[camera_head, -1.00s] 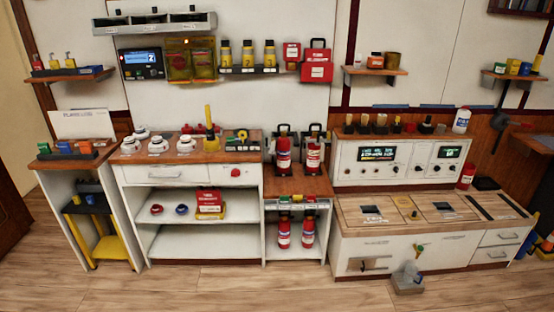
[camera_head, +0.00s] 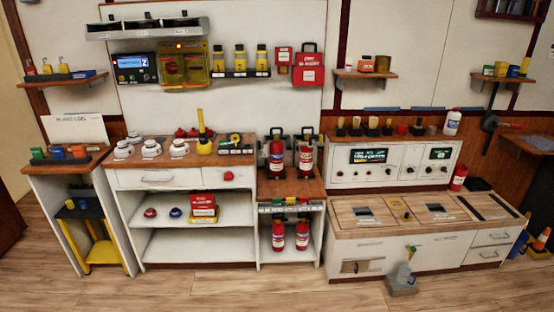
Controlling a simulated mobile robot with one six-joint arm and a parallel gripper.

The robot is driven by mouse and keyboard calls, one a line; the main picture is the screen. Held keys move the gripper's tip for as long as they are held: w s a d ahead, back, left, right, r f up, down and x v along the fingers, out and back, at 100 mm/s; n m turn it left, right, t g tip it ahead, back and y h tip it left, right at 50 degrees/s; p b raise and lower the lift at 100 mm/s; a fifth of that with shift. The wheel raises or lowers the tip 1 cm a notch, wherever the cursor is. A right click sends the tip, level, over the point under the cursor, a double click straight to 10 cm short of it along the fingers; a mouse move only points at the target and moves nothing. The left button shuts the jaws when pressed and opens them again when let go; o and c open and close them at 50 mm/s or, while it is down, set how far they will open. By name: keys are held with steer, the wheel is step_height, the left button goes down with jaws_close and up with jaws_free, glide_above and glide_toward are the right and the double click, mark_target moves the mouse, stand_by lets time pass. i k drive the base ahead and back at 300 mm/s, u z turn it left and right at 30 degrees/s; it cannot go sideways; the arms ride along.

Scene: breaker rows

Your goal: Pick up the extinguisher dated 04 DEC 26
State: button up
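Two red extinguishers stand upright side by side on the wooden top of the middle cabinet, the left one (camera_head: 277,160) and the right one (camera_head: 306,161), each against a dark holder. Two more red extinguishers stand on the shelf below, the left one (camera_head: 278,236) and the right one (camera_head: 302,235). Each has a pale label, but the dates are too small to read. Another small red cylinder (camera_head: 458,177) stands at the right near the console; I cannot tell if it is an extinguisher. My gripper does not show.
A drawer cabinet (camera_head: 185,179) stands left of the extinguishers. A low wooden-topped bench (camera_head: 370,213) stands to the right, with a grey device (camera_head: 402,281) on the floor before it. The wooden floor (camera_head: 230,287) in front is clear.

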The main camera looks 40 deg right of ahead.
mark_target(276, 147)
steer(key=z, duration=0.05)
steer(key=i, duration=0.9)
steer(key=u, duration=0.05)
